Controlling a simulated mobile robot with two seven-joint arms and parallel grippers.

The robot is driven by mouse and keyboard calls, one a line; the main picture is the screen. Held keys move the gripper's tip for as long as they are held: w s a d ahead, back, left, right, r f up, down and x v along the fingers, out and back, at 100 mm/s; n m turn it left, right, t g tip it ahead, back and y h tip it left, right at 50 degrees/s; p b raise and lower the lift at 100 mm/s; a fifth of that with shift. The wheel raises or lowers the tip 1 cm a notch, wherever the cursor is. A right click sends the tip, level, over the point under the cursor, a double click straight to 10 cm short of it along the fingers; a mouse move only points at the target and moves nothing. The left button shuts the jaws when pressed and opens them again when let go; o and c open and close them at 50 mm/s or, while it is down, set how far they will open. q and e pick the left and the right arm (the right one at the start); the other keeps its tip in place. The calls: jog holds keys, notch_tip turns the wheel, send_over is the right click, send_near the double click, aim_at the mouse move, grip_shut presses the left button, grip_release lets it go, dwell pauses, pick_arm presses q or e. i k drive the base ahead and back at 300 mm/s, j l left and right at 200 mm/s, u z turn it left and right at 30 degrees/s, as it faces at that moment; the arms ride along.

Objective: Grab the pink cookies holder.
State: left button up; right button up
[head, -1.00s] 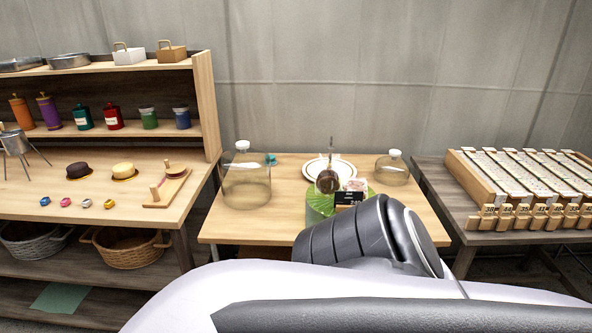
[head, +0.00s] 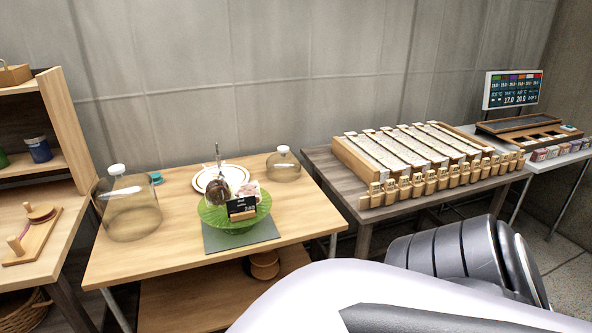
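I cannot pick out a pink cookies holder for certain. A row of small coloured boxes (head: 562,148), some reddish or pinkish, lines the front of the far right table; they are too small to tell apart. A green cake stand (head: 236,219) on the middle table holds a dark round item, something pale pink and a black price sign (head: 242,208). Neither of my grippers is in view. A part of my own arm covers the lower right.
Glass domes (head: 130,212) (head: 284,166) and a white plate (head: 208,180) stand on the middle wooden table (head: 120,266). A rack of long trays (head: 372,167) fills the dark table. A screen (head: 512,90) stands at the far right. Floor shows at right.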

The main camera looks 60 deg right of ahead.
aim_at(248, 215)
jog(key=z, duration=1.65)
